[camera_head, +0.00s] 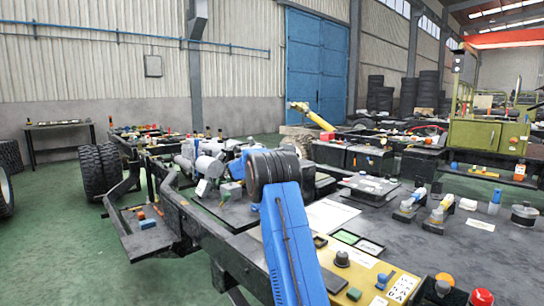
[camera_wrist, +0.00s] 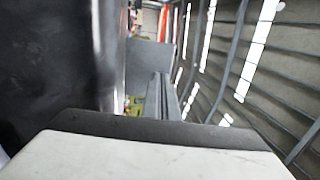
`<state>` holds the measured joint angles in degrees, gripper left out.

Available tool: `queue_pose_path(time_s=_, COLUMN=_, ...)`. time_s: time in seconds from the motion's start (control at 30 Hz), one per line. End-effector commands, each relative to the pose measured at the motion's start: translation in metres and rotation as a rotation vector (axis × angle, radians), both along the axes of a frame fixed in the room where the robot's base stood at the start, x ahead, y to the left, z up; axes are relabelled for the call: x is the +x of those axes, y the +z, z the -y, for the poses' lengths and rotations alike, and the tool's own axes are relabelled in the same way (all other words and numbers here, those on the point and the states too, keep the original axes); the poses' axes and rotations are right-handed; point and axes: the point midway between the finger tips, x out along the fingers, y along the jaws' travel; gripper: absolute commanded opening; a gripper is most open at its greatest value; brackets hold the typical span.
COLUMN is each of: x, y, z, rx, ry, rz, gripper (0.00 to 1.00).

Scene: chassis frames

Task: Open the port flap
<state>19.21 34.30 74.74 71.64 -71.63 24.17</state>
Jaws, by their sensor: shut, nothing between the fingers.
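I cannot pick out the port flap for certain in either view. A dark, smooth surface (camera_wrist: 50,70) fills the left of the wrist view, very close to the camera, and I cannot tell what it belongs to. My gripper (camera_wrist: 158,125) shows at the bottom of the wrist view as a pale block with a dark front edge, shut and empty. In the head view my blue arm rises from the bottom middle to a black joint, and my gripper cannot be made out there.
A long dark chassis frame (camera_head: 185,208) runs from the left to the front, with many small parts on it. A green cabinet (camera_head: 487,134) stands at the right. A yellow robot arm (camera_head: 312,116) and stacked tyres (camera_head: 380,93) are behind.

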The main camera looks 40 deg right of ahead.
Motion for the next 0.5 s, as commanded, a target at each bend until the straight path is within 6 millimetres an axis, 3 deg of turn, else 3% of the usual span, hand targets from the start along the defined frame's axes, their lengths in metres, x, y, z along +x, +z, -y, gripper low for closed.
queue_pose_path(time_s=0.2, x=0.001, y=0.004, z=0.018, rx=0.0, ry=-0.001, rz=0.001, gripper=0.0)
queue_pose_path(time_s=0.5, x=0.002, y=0.005, z=0.021, rx=0.0, ry=0.0, rz=0.001, gripper=0.0)
